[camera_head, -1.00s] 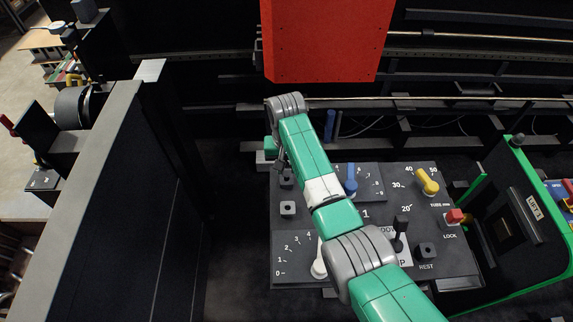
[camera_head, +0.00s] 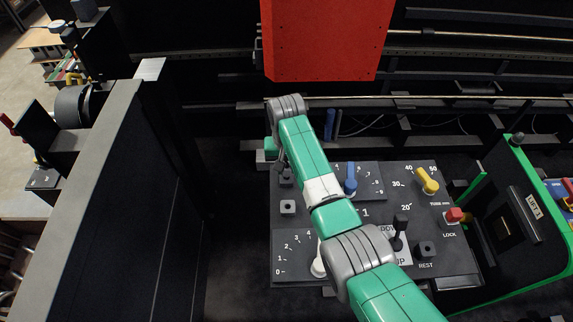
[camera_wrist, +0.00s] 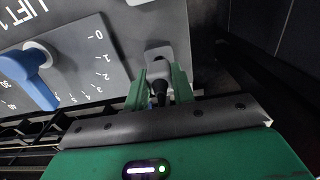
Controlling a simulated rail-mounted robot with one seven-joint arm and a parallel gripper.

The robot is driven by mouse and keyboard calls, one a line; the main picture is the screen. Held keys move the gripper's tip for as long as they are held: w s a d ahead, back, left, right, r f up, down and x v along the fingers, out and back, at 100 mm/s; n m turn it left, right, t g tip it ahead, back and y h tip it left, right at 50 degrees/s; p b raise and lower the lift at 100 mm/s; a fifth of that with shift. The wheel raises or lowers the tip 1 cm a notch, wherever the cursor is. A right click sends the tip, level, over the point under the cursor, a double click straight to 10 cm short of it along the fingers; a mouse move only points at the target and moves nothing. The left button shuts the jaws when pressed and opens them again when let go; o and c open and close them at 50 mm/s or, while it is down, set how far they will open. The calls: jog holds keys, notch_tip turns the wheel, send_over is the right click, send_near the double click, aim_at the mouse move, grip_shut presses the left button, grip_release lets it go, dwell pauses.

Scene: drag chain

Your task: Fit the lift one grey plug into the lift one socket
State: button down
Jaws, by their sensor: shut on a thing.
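In the wrist view, the green fingers of my gripper (camera_wrist: 160,80) are shut on the grey plug (camera_wrist: 159,54), whose black cable end (camera_wrist: 160,94) points back toward my wrist. The plug is at the corner of the lift one panel, beside the 0-to-5 scale. Its front end is hidden, so I cannot tell whether it sits in the socket or just in front of it. In the head view, my gripper is mostly hidden behind my arm at the panel's upper left, by a dark block (camera_head: 286,180). A grey square block with a dark hole (camera_head: 288,207) is below it.
The panel carries a blue knob (camera_head: 351,182), a yellow knob (camera_head: 427,181), a red lock (camera_head: 454,215), a black lever (camera_head: 400,229) and a REST block (camera_head: 426,249). A red box (camera_head: 325,40) hangs behind. A dark wall (camera_head: 110,190) stands left.

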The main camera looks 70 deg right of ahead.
jog(key=shift+f+b, duration=0.55)
jog(key=shift+f, duration=0.55)
jog(key=c, duration=1.1)
grip_release()
notch_tip(320, 180, up, 8)
jog(key=shift+f+p, duration=0.1)
jog(key=shift+p, duration=0.25)
